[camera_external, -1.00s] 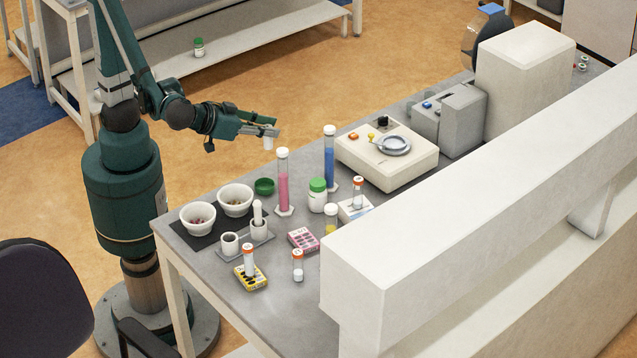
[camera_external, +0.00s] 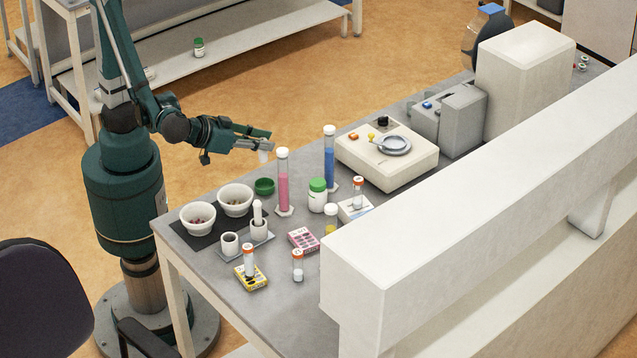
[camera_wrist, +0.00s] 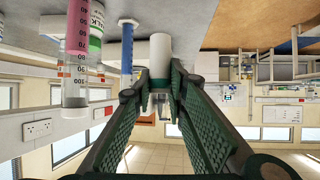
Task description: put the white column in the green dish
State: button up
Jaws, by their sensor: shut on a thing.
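The white column (camera_external: 263,156) hangs from the tips of my gripper (camera_external: 266,141), just above and behind the green dish. My gripper is shut on it. In the wrist view, a white piece (camera_wrist: 160,47) shows between my gripper's fingertips (camera_wrist: 160,82), which close on it. The green dish (camera_external: 264,186) is a small round bowl standing on the grey bench, left of the pink cylinder. Nothing shows inside it. I cannot make out the dish in the wrist view.
A pink measuring cylinder (camera_external: 283,182) stands close to the right of the dish, with a blue one (camera_external: 330,158) farther right. Two white bowls (camera_external: 236,200) (camera_external: 198,218) stand to the left. A green-capped jar (camera_external: 317,195) and a balance (camera_external: 386,160) stand to the right.

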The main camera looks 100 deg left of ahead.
aim_at(263, 160)
jog(key=shift+f, duration=0.35)
jog(key=shift+f+b, duration=0.95)
jog(key=shift+f, duration=1.8)
jog(key=shift+f, duration=0.15)
jog(key=shift+f+b, duration=0.7)
jog(key=shift+f, duration=1.25)
jog(key=shift+f, duration=0.15)
jog(key=o, duration=0.8)
jog(key=shift+o, duration=0.2)
